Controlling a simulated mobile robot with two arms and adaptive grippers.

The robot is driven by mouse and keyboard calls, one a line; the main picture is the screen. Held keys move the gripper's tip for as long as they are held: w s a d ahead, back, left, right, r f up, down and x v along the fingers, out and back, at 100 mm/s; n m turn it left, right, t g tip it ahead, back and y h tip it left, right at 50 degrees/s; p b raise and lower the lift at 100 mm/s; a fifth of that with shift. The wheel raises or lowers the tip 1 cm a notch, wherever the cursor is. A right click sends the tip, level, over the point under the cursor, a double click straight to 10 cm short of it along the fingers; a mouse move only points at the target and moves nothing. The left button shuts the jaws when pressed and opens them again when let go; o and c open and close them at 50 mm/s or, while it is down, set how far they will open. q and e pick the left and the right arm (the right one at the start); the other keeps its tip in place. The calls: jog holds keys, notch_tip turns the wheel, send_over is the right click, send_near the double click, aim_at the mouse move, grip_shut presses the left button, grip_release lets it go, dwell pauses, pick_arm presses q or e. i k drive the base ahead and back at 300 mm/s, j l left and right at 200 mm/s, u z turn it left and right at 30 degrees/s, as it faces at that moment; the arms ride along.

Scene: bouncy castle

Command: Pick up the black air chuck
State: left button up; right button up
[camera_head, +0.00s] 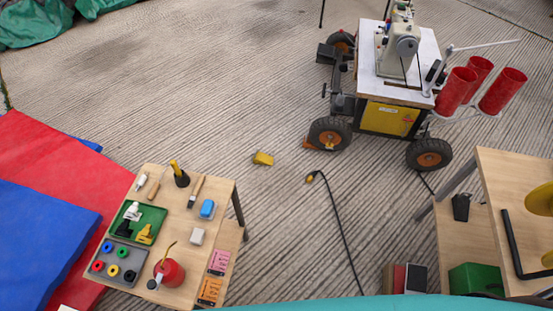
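A small wooden table (213,233) stands at the lower left. A green tray (152,215) lies on its left part. In the tray a small black fitting (124,229), which looks like the black air chuck, sits at the left front. A white fitting (132,211) of similar kind lies behind it, and a yellow one (145,234) lies to its right. The black piece is small and its exact shape is hard to tell. Neither of my grippers is in view.
A grey tray (132,276) with several coloured rings and a red oil can (170,272) stand at the table's front. A black cup (181,179) stands at the back. Red mats (60,150) lie left. A sewing machine cart (425,85) stands at the back right.

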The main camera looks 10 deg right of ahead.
aim_at(312, 176)
jog(key=k+j+z, duration=0.1)
jog(key=z, duration=0.5)
jog(key=i+l+u, duration=0.8)
jog(key=i+l, duration=0.3)
jog(key=l, duration=0.1)
